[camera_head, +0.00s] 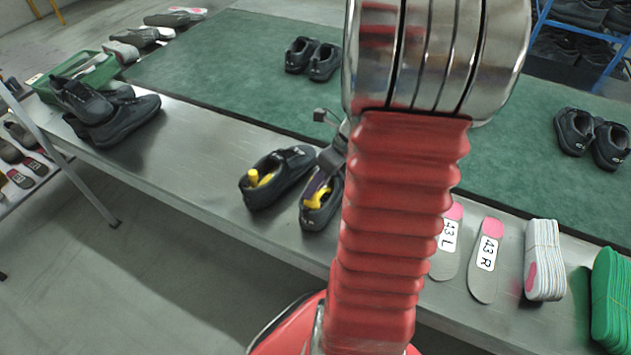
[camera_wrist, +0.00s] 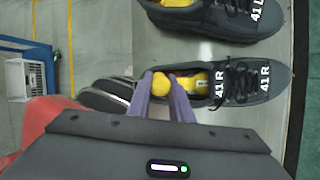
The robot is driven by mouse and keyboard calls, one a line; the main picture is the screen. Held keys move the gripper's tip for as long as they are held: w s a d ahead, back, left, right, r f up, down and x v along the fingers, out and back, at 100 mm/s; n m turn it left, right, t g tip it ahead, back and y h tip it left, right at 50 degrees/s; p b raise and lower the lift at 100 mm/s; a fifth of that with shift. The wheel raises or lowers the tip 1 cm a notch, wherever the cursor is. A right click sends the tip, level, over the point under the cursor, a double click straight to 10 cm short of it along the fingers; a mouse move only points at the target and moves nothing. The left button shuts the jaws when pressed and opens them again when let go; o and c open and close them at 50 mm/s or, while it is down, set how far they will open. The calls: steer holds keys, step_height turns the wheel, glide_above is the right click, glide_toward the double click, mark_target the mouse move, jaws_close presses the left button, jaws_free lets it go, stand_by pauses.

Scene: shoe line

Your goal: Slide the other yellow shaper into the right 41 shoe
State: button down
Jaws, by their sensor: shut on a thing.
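The right 41 shoe (camera_wrist: 232,88) is black and labelled 41 R, and lies in the middle of the wrist view. In the head view this shoe (camera_head: 313,217) is partly hidden behind my arm. My gripper (camera_wrist: 172,84) has purple fingers, shut on a yellow shaper (camera_wrist: 195,82). The shaper lies in the shoe's opening, its round knob on the left and its body toward the toe; how deep its front reaches is hidden. The left 41 shoe (camera_wrist: 215,18), labelled 41 L, stands beside it with another yellow shaper (camera_head: 260,178) inside.
The shoes stand on a grey metal bench edge (camera_head: 200,170) beside a green mat (camera_head: 220,60). Insoles marked 43 L and 43 R (camera_head: 487,260) and insole stacks (camera_head: 543,260) lie to the right. A green crate (camera_head: 98,75) and more black shoes (camera_head: 125,120) are at the left.

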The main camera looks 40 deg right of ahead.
steer(key=shift+s+a+f+n+t+h, duration=0.1)
steer(key=shift+a+f+n+t+h, duration=0.1)
steer(key=shift+f+h, duration=0.5)
steer(key=shift+a+f+n+t+h, duration=0.15)
steer(key=shift+f+h, duration=0.25)
steer(key=shift+f, duration=0.6)
steer(key=c, duration=1.5)
jaws_free()
steer(key=shift+r, duration=1.45)
steer(key=shift+r, duration=3.55)
